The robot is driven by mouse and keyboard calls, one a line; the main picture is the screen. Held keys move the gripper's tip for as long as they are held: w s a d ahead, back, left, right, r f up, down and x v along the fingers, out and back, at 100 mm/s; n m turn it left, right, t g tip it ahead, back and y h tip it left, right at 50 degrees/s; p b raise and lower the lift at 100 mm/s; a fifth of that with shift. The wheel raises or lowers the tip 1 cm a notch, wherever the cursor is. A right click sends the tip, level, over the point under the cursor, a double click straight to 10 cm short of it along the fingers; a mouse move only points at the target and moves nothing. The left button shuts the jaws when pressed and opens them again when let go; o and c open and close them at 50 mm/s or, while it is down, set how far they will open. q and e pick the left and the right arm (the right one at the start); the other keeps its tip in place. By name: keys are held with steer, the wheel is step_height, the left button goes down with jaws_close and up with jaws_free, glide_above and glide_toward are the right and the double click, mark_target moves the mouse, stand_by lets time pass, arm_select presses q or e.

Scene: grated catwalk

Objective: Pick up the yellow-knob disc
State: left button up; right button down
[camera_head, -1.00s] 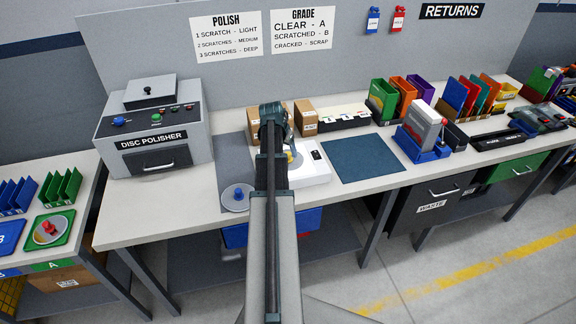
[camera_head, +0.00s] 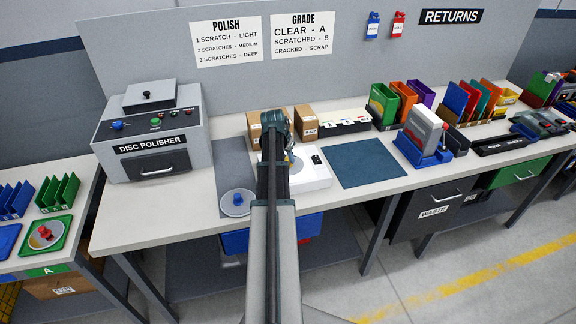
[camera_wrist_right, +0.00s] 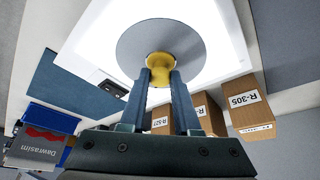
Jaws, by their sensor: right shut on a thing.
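The yellow-knob disc shows in the right wrist view as a grey disc (camera_wrist_right: 185,40) with a yellow knob (camera_wrist_right: 160,63). My right gripper (camera_wrist_right: 160,76) is shut on the knob. The disc is over the bright white inspection box (camera_wrist_right: 92,45); I cannot tell whether there is a gap beneath it. In the head view my right gripper (camera_head: 284,158) is over the white box (camera_head: 316,181), and the arm hides much of the disc. My left gripper is not in view.
A blue-knob disc (camera_head: 238,203) lies on the grey mat, left of my arm. A blue mat (camera_head: 364,167) lies right of the box. Cardboard boxes (camera_head: 305,121) stand behind. The disc polisher (camera_head: 153,148) is at left. A red-knob disc (camera_head: 47,236) sits on the left table's green tray.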

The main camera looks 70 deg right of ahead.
mark_target(287, 159)
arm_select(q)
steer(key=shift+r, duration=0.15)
arm_select(e)
steer(key=shift+r, duration=0.15)
step_height(287, 159, up, 2)
steer(key=shift+r+p, duration=0.1)
steer(key=shift+p, duration=1.05)
steer(key=shift+r+p, duration=0.85)
steer(key=shift+p, duration=0.1)
arm_select(q)
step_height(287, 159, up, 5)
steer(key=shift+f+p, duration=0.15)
steer(key=shift+p, duration=0.25)
arm_select(e)
steer(key=s+a, duration=0.2)
steer(key=a, duration=0.5)
steer(key=s+a, duration=0.3)
steer(key=a, duration=0.5)
steer(key=shift+s+r, duration=0.2)
steer(key=shift+r, duration=0.25)
